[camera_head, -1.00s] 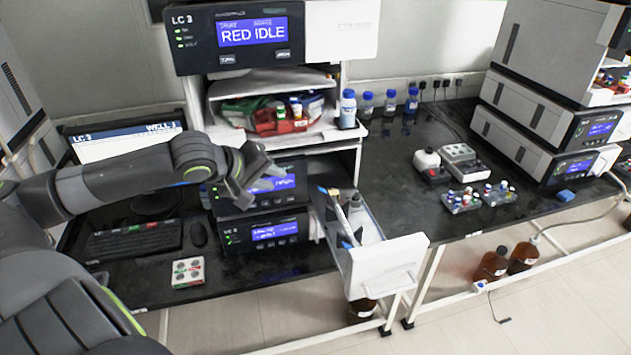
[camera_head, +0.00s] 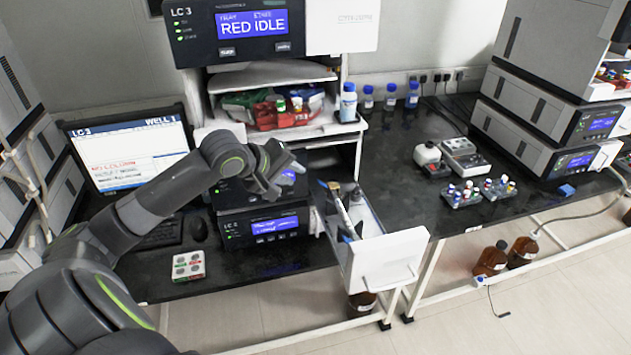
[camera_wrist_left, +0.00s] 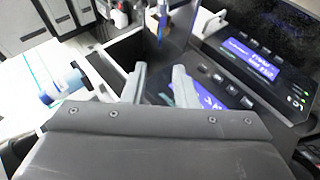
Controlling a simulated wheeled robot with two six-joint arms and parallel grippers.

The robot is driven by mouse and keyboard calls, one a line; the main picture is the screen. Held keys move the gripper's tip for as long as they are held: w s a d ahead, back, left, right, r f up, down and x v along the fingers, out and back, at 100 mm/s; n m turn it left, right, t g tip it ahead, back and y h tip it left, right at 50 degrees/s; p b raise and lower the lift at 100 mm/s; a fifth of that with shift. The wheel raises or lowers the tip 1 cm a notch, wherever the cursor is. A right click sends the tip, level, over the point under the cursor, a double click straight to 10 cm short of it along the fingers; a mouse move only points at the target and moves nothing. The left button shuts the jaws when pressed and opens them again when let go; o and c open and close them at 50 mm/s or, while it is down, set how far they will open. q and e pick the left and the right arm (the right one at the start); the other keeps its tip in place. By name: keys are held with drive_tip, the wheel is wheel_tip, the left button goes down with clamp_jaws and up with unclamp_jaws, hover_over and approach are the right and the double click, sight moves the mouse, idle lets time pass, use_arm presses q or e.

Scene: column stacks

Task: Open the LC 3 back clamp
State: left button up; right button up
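The LC 3 stack has a top unit (camera_head: 240,30) reading RED IDLE, an open shelf bay (camera_head: 275,105) below it, and lower display units (camera_head: 265,228). My left gripper (camera_head: 282,178) is in front of the upper of the lower units, left of the drawer. In the left wrist view its two fingers (camera_wrist_left: 160,85) stand apart with nothing between them. My right gripper is out of view.
A monitor (camera_head: 125,150) stands left of the stack, with a small vial tray (camera_head: 188,266) in front. Vial racks (camera_head: 478,192) and another stack (camera_head: 545,125) are right. Bench between is partly clear.

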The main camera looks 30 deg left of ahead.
sight(328, 188)
use_arm(q)
drive_tip(key=p+x, duration=0.1)
drive_tip(key=x, duration=0.9)
drive_tip(key=shift+w+f, duration=0.2)
drive_tip(key=shift+w, duration=0.05)
clamp_jaws()
